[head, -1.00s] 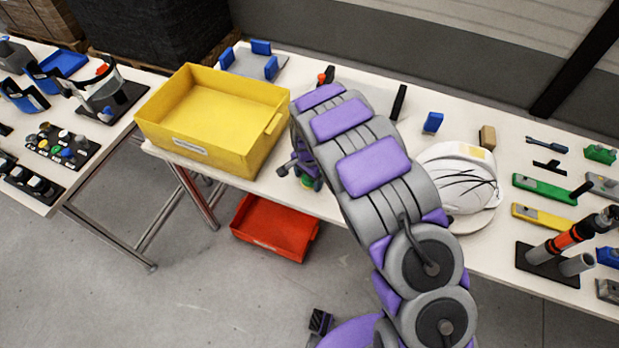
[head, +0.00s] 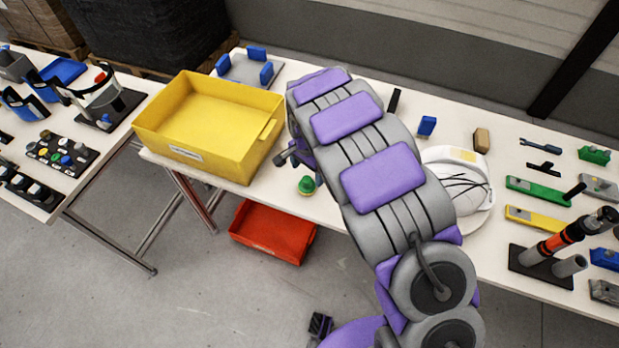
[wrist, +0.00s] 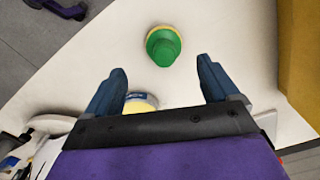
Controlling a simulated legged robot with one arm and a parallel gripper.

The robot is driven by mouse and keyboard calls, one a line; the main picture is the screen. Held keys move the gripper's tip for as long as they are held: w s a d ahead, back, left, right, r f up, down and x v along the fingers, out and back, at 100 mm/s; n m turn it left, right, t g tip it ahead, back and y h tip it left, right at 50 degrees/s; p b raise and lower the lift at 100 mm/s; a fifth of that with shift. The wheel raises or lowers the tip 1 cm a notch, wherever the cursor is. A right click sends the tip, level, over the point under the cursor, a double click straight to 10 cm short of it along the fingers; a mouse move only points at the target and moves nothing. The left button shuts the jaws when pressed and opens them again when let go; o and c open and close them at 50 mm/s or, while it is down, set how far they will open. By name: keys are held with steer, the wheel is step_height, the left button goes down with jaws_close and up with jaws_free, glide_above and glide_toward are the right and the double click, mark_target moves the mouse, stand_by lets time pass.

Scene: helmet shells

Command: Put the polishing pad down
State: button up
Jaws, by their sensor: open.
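The polishing pad, a green knob on a yellowish round base, stands on the white table near its front edge in the head view (head: 307,187). It also shows in the wrist view (wrist: 163,47), just beyond my fingertips. My gripper (wrist: 161,75) is open with its two dark blue fingers spread and nothing between the tips. In the head view my gripper (head: 284,156) is mostly hidden by my arm. The pad stands apart from the fingers.
A yellow bin (head: 205,168) stands left of the pad, and a red bin (head: 272,232) sits below the table. A white helmet shell (head: 462,187) lies right of my arm. A round tin (wrist: 142,101) with yellow content is partly hidden behind my gripper in the wrist view.

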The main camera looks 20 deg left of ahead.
mark_target(306, 179)
steer(key=r, duration=0.3)
steer(key=shift+a, duration=0.35)
steer(key=shift+r, duration=0.35)
steer(key=shift+d+r, duration=0.1)
steer(key=shift+d, duration=0.25)
steer(key=s+d+r+n, duration=0.1)
steer(key=s+d+r, duration=0.3)
steer(key=d+r, duration=0.45)
steer(key=s+d+r, duration=0.5)
steer(key=d+r, duration=0.1)
steer(key=d, duration=0.6)
steer(key=s+d+r+n+g, duration=0.1)
steer(key=s+d, duration=0.4)
steer(key=s, duration=0.7)
steer(key=s+d+r+n, duration=0.3)
steer(key=s+d, duration=0.2)
steer(key=s, duration=0.7)
steer(key=shift+r+g, duration=0.2)
steer(key=shift+g, duration=0.2)
steer(key=shift+o, duration=0.3)
steer(key=shift+d, duration=0.1)
